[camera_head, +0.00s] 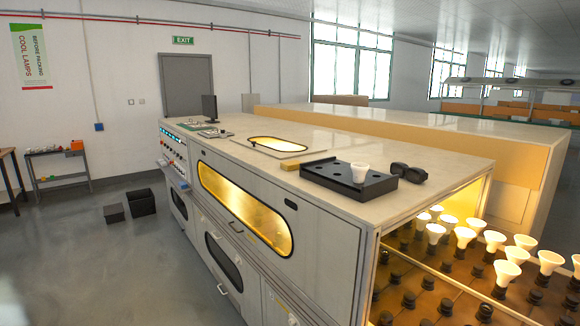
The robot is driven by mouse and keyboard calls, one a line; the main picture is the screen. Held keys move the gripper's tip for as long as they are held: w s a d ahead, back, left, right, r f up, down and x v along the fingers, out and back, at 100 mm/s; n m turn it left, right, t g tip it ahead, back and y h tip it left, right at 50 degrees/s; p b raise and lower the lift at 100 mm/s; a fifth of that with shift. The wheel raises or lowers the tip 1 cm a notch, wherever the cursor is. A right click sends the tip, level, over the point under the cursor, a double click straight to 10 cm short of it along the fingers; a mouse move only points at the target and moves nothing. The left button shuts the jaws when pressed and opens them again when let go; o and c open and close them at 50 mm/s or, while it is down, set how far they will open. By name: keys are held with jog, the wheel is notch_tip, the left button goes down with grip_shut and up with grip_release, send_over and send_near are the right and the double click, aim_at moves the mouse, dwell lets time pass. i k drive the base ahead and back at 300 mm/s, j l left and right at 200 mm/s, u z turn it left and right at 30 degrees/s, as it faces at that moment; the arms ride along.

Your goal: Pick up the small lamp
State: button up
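A small white lamp (360,171) with a flared top stands upright in a black tray (326,178) on top of the long grey machine. The tray has several dark holes and lies near the machine's front right corner. Several more white lamps (466,237) stand in dark sockets inside the machine's open, lit end, lower right; some of them glow. My gripper is not in view.
The machine's top (285,135) is mostly clear. A black object (408,173) lies right of the tray, and a yellow block (290,165) lies left of it. A monitor (209,107) stands at the far end. Open grey floor (120,260) lies to the left.

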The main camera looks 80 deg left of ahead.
aim_at(360, 169)
jog(key=u, duration=1.75)
jog(key=z, duration=1.2)
jog(key=u, duration=1.3)
jog(key=i+j+z, duration=0.15)
jog(key=j, duration=0.25)
jog(key=j+z, duration=0.15)
jog(key=j, duration=0.2)
